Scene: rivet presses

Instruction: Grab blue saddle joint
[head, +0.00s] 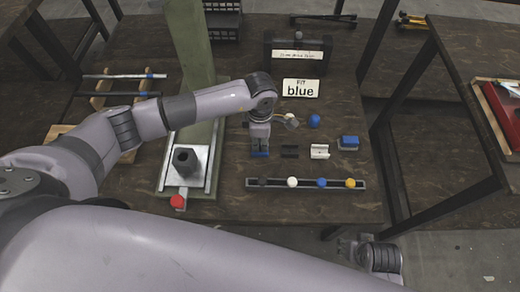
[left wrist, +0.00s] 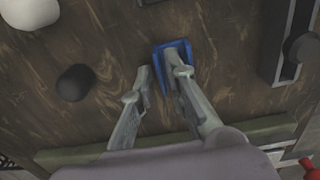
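A blue saddle joint (left wrist: 160,49) lies on the dark wooden table; in the head view a bit of it (head: 260,154) shows below my left gripper (head: 260,146). In the left wrist view my left gripper (left wrist: 160,72) is open above it. The right finger overlaps the blue joint and hides part of it; the left finger is beside its left edge. I cannot tell whether either finger touches it. My right gripper (head: 352,247) is at lower right, off the table.
A rail (head: 273,185) with coloured knobs lies in front. A green press (head: 195,100) with a red knob (head: 177,201) stands left. A blue block (head: 348,143), a blue ball (head: 314,120) and a white ball (head: 291,120) lie right. A "FIT blue" sign (head: 301,88) stands behind.

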